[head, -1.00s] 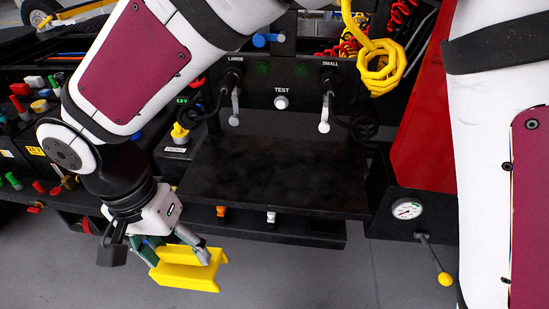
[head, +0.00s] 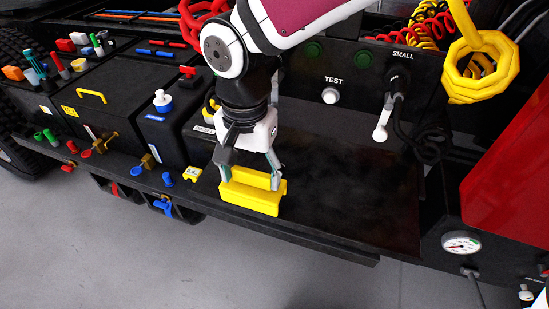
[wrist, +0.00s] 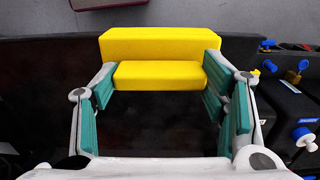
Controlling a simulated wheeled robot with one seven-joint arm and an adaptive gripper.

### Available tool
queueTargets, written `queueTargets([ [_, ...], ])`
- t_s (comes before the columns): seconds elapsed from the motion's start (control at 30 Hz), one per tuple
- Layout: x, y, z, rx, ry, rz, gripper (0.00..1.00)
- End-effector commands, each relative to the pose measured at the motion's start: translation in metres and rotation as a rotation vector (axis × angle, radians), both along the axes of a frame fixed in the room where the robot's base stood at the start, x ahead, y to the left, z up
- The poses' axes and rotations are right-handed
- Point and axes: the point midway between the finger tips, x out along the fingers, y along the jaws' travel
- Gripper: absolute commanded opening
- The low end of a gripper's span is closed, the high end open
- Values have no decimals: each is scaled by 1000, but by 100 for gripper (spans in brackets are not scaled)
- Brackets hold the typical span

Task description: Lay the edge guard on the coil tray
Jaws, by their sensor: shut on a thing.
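The edge guard, a yellow stepped block (head: 250,199), is at the left front edge of the black shelf (head: 345,195) in the head view. My gripper (head: 250,174) points down and is shut on it, one finger at each end. In the wrist view the guard (wrist: 160,43) lies across the far ends of the teal finger pads, over the shelf's edge. I cannot tell whether it touches the shelf. Red and yellow coils (head: 405,38) show behind the test panel at the back right. A tray under them is not clearly visible.
A yellow coiled hose (head: 480,70) hangs at the right. A lever (head: 382,122) and black cable stand at the shelf's back right. Black boxes with a yellow handle (head: 91,96) and a blue-and-white knob (head: 162,101) are on the left. The shelf right of my gripper is clear.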

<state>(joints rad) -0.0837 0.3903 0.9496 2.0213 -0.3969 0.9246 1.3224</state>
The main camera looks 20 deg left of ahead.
Motion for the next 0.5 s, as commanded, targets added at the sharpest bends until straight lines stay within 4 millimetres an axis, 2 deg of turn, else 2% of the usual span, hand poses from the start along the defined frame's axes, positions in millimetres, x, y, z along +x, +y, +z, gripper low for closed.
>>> queueTargets([
  [0.03,15,-4,-3,2,0,-4,33],
  [0.2,39,-14,-5,1,0,-2,33],
  [0.37,46,-16,-6,1,-1,2,33],
  [0.5,47,-17,-20,-2,2,3,33],
])
